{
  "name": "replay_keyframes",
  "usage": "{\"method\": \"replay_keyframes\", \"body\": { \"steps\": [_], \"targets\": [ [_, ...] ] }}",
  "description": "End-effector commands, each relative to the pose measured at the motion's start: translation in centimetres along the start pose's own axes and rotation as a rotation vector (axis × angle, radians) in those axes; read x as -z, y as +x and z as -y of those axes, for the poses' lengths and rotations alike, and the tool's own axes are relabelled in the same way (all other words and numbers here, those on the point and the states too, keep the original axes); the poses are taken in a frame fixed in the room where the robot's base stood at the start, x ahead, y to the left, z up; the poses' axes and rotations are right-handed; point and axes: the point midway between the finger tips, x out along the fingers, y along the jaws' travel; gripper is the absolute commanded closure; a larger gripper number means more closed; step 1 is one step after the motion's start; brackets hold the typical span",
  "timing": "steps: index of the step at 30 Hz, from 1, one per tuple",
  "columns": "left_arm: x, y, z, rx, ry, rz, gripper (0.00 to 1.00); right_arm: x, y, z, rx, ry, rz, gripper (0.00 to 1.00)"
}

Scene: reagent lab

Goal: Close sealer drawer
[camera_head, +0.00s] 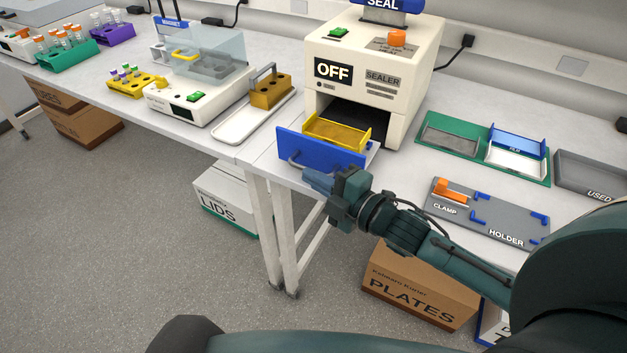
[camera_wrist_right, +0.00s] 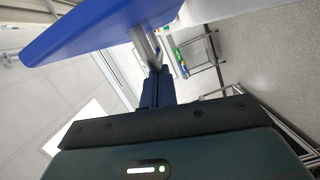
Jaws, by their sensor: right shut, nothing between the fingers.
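The cream sealer (camera_head: 372,70) stands on the bench and its display reads OFF. Its blue-fronted drawer (camera_head: 340,150) is pulled out, with a yellow tray (camera_head: 337,130) inside it. A grey bar handle (camera_head: 318,163) is on the drawer front. My right gripper (camera_head: 308,176) is shut, just in front of the drawer front and close to the handle. In the right wrist view the shut fingers (camera_wrist_right: 157,85) are near the handle (camera_wrist_right: 145,45) and below the blue drawer front (camera_wrist_right: 95,25). I cannot tell whether they touch. My left gripper is not in view.
Right of the sealer are a green tray (camera_head: 453,135) and a grey clamp and holder plate (camera_head: 500,222). Boxes stand on the floor below the bench.

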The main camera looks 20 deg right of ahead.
Motion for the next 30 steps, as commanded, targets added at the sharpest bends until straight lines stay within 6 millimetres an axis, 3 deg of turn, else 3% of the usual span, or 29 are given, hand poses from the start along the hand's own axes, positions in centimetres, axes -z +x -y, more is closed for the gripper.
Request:
{"method": "replay_keyframes", "body": {
  "steps": [18, 24, 30],
  "targets": [
    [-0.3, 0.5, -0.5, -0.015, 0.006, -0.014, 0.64, -11.9, 2.7, -2.6, 0.000, -0.006, 0.005, 1.00],
    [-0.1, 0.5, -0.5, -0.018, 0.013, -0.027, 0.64, -14.3, 3.3, -3.2, -0.001, -0.005, 0.004, 1.00],
    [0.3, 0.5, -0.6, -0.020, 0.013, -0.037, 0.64, -15.2, 3.5, -3.4, 0.000, -0.002, 0.002, 1.00]
  ]
}}
